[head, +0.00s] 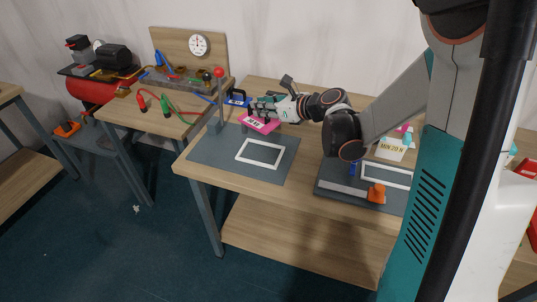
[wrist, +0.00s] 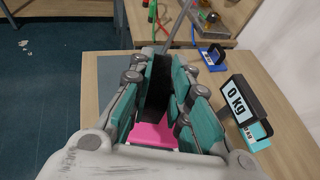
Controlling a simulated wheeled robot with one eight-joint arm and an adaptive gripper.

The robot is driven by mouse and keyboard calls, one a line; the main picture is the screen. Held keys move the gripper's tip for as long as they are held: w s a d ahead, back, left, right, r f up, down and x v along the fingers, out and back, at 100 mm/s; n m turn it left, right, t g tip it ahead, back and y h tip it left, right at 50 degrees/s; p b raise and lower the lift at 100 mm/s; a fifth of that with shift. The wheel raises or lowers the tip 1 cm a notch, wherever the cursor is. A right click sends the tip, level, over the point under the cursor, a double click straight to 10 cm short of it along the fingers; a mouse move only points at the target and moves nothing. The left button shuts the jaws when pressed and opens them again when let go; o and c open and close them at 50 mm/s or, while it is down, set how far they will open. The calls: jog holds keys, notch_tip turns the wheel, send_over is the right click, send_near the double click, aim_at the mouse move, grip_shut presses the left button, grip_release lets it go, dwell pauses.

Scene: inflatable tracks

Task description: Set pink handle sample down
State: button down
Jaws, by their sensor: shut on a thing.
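The pink handle sample (head: 257,124) is at the back right edge of a grey mat (head: 215,150) in the head view. Its pink base (wrist: 155,134) and dark upright handle (wrist: 157,88) also show in the wrist view. My gripper (head: 262,106) is shut on the handle, with teal finger pads (wrist: 185,88) on both sides of it. I cannot tell whether the base touches the table or hangs just above it. A white rectangular outline (head: 241,153) lies on the mat, in front of the sample, and looks empty.
A blue handled sample (head: 237,98) stands behind. A red-knobbed lever (head: 219,73) rises at the mat's back left. An orange object (head: 376,193) sits on the right-hand mat.

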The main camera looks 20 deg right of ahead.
jog(key=w+r+n+g+y, duration=0.1)
jog(key=n, duration=0.1)
jog(key=w+d+r+n+g+y, duration=0.1)
jog(key=r+g+y, duration=0.1)
jog(key=shift+w+n, duration=0.4)
notch_tip(320, 180, down, 20)
jog(key=b, duration=0.5)
jog(key=shift+r+b, duration=0.2)
jog(key=shift+b, duration=0.15)
jog(key=c, duration=1.5)
grip_release()
jog(key=shift+s+d+r, duration=0.15)
jog(key=shift+d, duration=0.1)
jog(key=p+v, duration=0.3)
jog(key=v, duration=0.8)
jog(key=shift+s+d, duration=0.1)
jog(key=shift+d, duration=0.15)
